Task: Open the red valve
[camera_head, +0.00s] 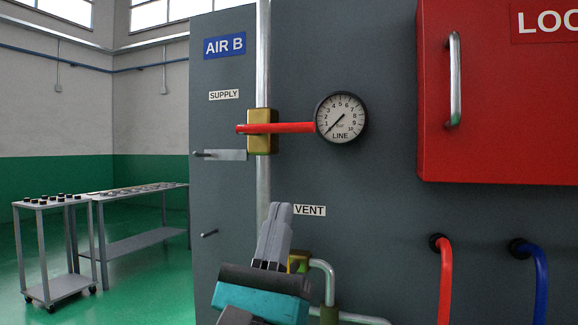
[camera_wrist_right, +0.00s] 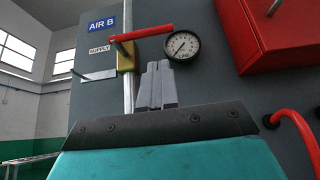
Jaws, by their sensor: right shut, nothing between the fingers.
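The red valve has a red lever handle (camera_head: 285,128) on a brass body (camera_head: 262,144), set on a vertical silver pipe. The lever lies roughly horizontal, across the pipe, under the SUPPLY label. It also shows in the right wrist view, with the lever (camera_wrist_right: 143,33) above and beyond my fingers. My right gripper (camera_head: 282,209) is shut and empty. It points up below the lever, apart from it, in front of the panel beside the VENT label. It partly hides a lower brass fitting (camera_head: 299,262). My left gripper is not in view.
A round LINE gauge (camera_head: 341,117) is just right of the lever, its needle low. A red lockout box (camera_head: 490,120) juts out at the right, above red (camera_head: 445,280) and blue (camera_head: 541,280) hoses. A grey bracket (camera_head: 225,155) sits left of the valve. Carts stand far left.

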